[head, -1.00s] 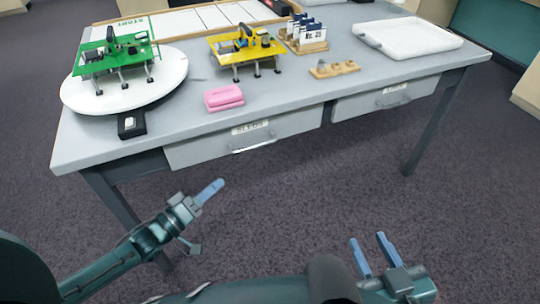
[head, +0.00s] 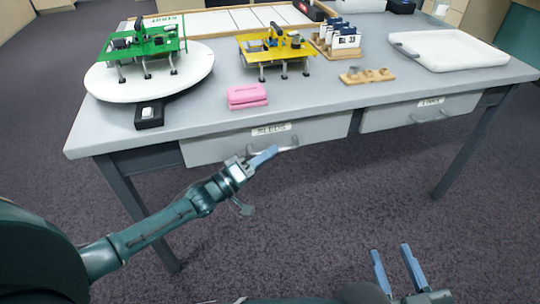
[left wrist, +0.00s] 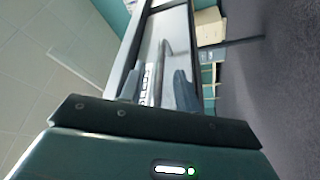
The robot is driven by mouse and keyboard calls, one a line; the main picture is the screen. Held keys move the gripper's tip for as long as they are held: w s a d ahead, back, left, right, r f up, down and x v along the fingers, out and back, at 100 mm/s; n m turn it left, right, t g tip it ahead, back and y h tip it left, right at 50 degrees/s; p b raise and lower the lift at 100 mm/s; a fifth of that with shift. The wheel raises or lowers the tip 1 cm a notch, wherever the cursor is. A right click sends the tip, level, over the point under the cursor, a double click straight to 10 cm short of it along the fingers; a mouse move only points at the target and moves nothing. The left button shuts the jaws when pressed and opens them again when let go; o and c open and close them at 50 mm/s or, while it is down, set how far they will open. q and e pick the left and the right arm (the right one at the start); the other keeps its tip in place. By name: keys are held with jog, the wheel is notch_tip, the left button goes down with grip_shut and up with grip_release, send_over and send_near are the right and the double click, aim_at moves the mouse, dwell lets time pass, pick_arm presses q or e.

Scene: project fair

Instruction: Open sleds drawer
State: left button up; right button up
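The sleds drawer (head: 225,148) is the left grey drawer under the table top, with a "SLEDS" label (head: 271,129), and looks shut. Its bar handle (head: 287,148) is partly hidden behind my left gripper (head: 264,157). In the left wrist view the handle (left wrist: 161,72) runs lengthwise in the gap between the two spread fingers of my left gripper (left wrist: 158,90). The fingers stand apart and I see no grip on the handle; contact cannot be told. My right gripper (head: 397,268) is open and empty, low in front of the table.
A second labelled drawer (head: 420,112) is at the right. Carpet in front is clear.

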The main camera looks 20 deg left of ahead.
pick_arm(q)
jog(key=shift+w+d+r, duration=0.15)
jog(key=shift+w+d, duration=0.2)
jog(key=shift+w, duration=0.1)
grip_shut()
dwell(0.4)
